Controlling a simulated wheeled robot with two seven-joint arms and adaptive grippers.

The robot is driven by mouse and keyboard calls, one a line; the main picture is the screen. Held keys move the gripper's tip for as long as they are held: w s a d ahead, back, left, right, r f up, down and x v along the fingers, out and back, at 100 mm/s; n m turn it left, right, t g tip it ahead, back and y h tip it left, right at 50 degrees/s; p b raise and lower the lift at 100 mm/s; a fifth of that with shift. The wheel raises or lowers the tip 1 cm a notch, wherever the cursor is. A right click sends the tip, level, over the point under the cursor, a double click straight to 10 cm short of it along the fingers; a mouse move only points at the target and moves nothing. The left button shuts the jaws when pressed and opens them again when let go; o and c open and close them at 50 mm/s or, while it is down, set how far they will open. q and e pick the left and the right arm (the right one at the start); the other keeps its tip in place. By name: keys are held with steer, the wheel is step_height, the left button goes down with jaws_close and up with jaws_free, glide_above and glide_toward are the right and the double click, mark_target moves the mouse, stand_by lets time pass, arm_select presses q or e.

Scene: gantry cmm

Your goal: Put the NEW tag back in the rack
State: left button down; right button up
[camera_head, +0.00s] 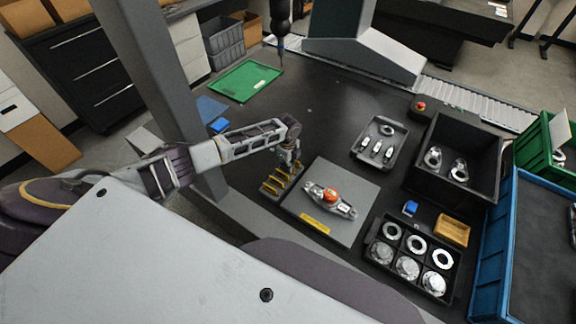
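A small dark rack (272,190) with several yellow tags in it stands at the left edge of a grey plate. My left gripper (289,166) points down at the far right end of this rack, close above it or touching it. The fingers are small and dark here, and I cannot tell if they are open or hold a tag. I cannot read the lettering on the tags, so I cannot pick out the NEW tag. Another yellow label (314,222) lies flat at the front edge of the plate. My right gripper is not in view.
On the grey plate (350,190) lies a metal part with an orange knob (330,197). To the right are a tray of small parts (364,141), a black bin (455,135), a ring tray (372,236) and a yellow block (453,230).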

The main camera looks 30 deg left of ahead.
arm_select(q)
steer(key=shift+f, duration=0.3)
stand_by(0.4)
steer(key=c, duration=1.6)
jaws_free()
steer(key=shift+o, duration=0.4)
steer(key=shift+o, duration=1)
steer(key=shift+r, duration=0.1)
steer(key=shift+r+p, duration=2.1)
steer(key=shift+r, duration=0.2)
steer(key=shift+r, duration=0.3)
steer(key=shift+r+p, duration=0.45)
steer(key=shift+r, duration=0.3)
